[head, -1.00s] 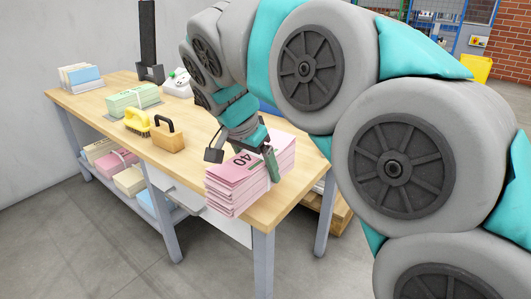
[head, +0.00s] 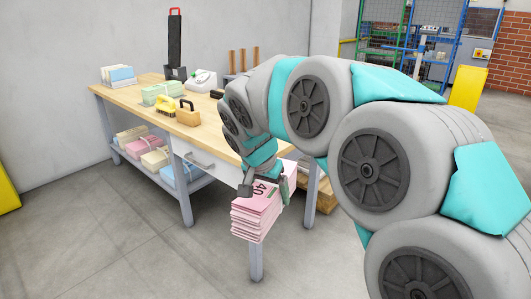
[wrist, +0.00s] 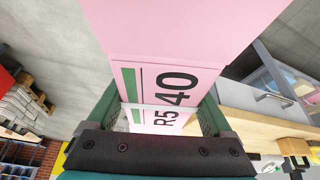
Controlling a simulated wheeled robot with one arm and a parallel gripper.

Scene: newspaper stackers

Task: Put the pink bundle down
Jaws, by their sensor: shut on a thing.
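The pink bundle (head: 256,214) is a thick stack of folded pink paper with a label reading 40. My gripper (head: 268,182) is shut on it and holds it by the upper part. In the head view the bundle shows in front of the near right corner of the wooden table (head: 150,98), and it hides part of a table leg. In the wrist view the pink bundle (wrist: 160,40) fills the upper middle between the green fingers of my gripper (wrist: 160,112). A label there reads R5 40.
Several bundles lie on the lower shelf (head: 200,184). Grey floor (head: 110,235) is clear in front.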

